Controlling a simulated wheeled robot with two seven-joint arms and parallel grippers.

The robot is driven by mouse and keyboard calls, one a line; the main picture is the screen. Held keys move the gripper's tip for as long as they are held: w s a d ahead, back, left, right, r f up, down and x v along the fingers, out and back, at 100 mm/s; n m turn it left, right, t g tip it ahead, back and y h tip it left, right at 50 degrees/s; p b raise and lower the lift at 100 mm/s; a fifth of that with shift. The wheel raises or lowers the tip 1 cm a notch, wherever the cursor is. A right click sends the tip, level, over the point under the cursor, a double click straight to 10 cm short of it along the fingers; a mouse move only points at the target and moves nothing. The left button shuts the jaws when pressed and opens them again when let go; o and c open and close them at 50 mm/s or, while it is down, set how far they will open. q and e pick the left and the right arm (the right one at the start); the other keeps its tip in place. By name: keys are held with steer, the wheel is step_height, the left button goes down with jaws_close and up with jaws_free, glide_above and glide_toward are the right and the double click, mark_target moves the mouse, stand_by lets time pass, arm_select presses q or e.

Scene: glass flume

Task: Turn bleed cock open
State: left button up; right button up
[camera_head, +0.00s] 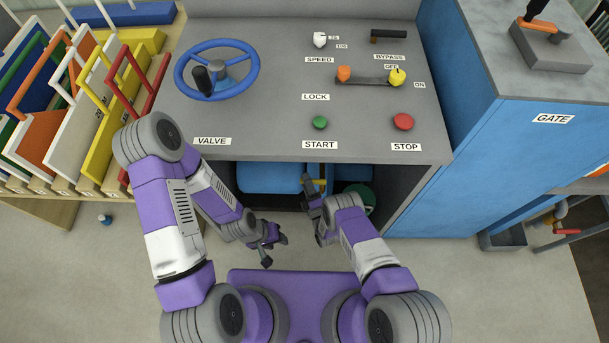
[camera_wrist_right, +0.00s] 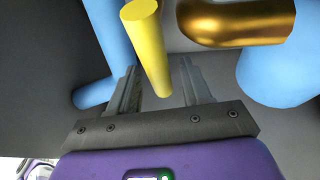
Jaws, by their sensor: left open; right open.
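In the open bay under the console, a yellow bar (camera_head: 321,185), which looks like the bleed cock's handle, shows next to my right gripper (camera_head: 309,184). In the right wrist view the yellow handle (camera_wrist_right: 147,40) reaches down between the two open fingers of my right gripper (camera_wrist_right: 159,72). Neither finger visibly presses on it. A brass elbow pipe (camera_wrist_right: 235,22) is just right of it. The cock's body is not clearly visible. My left gripper (camera_head: 270,250) is open and empty, low in front of the bay.
Blue pipes (camera_wrist_right: 108,40) run beside the handle in the bay. The grey console (camera_head: 270,130) overhangs it, with a blue valve wheel (camera_head: 216,43) and START (camera_head: 320,122) and STOP (camera_head: 403,121) buttons. A blue cabinet (camera_head: 480,150) stands at right.

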steer(key=shift+b+x, duration=0.3)
steer(key=shift+x, duration=0.85)
jaws_close()
